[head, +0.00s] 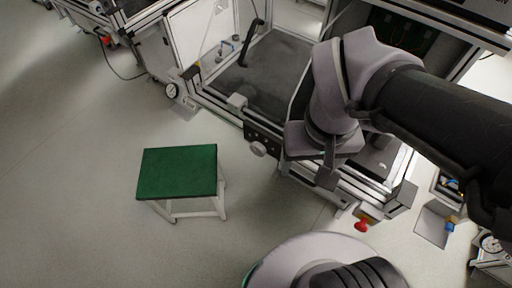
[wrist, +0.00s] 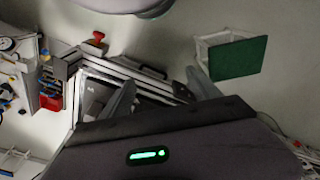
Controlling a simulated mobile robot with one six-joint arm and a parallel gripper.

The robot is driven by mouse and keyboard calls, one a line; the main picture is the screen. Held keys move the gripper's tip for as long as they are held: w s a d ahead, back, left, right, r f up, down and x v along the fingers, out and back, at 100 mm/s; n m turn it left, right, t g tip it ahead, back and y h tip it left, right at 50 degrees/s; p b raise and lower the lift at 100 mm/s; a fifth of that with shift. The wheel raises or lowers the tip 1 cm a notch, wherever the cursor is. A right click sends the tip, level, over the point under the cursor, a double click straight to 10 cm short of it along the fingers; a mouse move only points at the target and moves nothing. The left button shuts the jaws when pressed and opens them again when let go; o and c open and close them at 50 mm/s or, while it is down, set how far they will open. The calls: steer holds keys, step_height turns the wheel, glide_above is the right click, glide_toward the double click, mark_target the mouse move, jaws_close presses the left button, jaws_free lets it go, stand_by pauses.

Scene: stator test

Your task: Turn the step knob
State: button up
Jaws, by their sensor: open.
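A round grey knob (head: 258,149) sits on a dark panel (head: 262,135) on the front of the test bench in the head view. I cannot tell from its looks whether it is the step knob. My gripper (head: 326,180) is to the right of this knob, over the bench's front edge, apart from it. In the wrist view my gripper (wrist: 163,90) has its two fingers spread wide with nothing held between them. The knob cannot be made out in the wrist view.
A green-topped stool (head: 178,172) stands on the floor left of the bench. A red button (head: 361,225) juts from the bench's near corner. The bench frame (head: 350,184) runs under my arm. The floor around the stool is clear.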

steer(key=w+a+f+n+t+h, duration=0.3)
steer(key=a+f+n+t+h, duration=0.4)
steer(key=a+f+n+h, duration=0.95)
steer(key=n+t+y, duration=0.7)
steer(key=n+y, duration=0.1)
steer(key=n, duration=0.3)
glide_toward(256, 152)
steer(key=shift+h, duration=0.25)
steer(key=b+x, duration=0.3)
steer(key=x, duration=0.6)
steer(key=shift+w+f+b, duration=0.15)
steer(key=shift+w+b, duration=0.05)
steer(key=shift+b, duration=0.15)
steer(key=c, duration=1.4)
